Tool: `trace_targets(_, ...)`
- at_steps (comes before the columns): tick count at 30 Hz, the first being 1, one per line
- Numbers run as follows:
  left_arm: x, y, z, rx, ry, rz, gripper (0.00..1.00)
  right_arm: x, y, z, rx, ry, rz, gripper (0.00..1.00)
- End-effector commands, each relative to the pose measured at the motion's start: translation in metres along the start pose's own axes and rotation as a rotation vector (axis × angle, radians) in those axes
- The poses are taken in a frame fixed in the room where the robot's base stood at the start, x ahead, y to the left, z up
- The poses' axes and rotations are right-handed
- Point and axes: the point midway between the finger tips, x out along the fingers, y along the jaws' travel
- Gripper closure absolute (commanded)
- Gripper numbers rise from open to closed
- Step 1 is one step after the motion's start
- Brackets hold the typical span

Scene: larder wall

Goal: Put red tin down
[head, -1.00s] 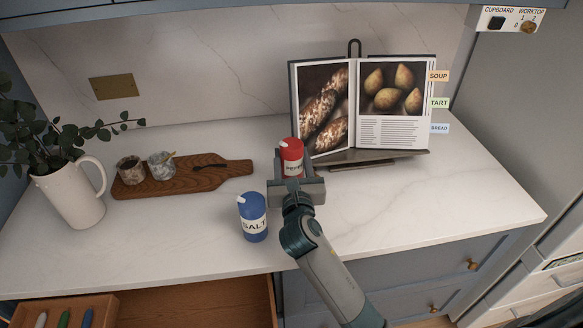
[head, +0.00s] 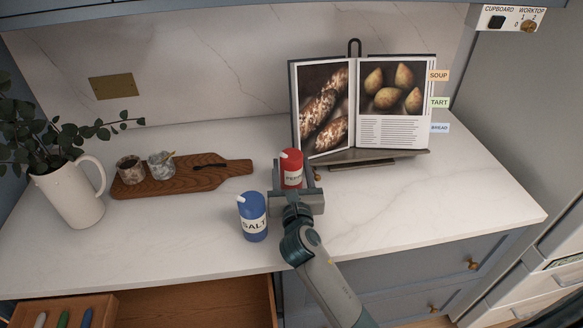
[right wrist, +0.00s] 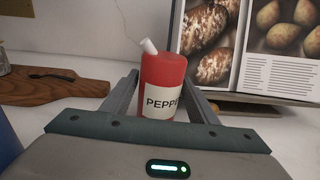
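The red tin (head: 291,168), labelled as pepper with a white spout, stands upright on the worktop in front of the book stand. It also shows in the right wrist view (right wrist: 163,85). My right gripper (head: 294,178) is around it, with one finger on each side. The fingers look spread a little wider than the tin, with a gap on the right side, so the gripper appears open. The tin's lower part is partly hidden by the gripper. My left gripper is not in view.
A blue salt tin (head: 253,218) stands close to the left of my right gripper. A wooden board (head: 215,178) with two small pots lies further left, beside a white jug (head: 72,195). An open book (head: 392,88) stands behind. The worktop (head: 440,200) at right is clear.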

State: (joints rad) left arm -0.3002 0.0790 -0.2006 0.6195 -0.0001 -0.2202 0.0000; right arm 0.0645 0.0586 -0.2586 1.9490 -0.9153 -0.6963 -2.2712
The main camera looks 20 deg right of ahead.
Motion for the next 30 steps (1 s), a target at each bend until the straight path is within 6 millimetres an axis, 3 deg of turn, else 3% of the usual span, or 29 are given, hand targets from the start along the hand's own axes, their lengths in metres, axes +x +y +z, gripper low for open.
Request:
trace_targets(6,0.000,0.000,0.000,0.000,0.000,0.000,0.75,-0.001,0.000,0.003,0.001,0.000,0.000,0.46)
trace_targets(11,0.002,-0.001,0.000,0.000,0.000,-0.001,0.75,-0.015,0.001,0.001,0.000,0.000,0.002,0.46)
trace_targets(22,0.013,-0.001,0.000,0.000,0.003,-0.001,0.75,-0.077,0.000,0.000,0.001,0.000,0.002,0.46)
trace_targets(30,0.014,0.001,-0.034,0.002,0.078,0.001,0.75,-0.113,0.000,0.001,0.001,0.000,0.001,0.46)
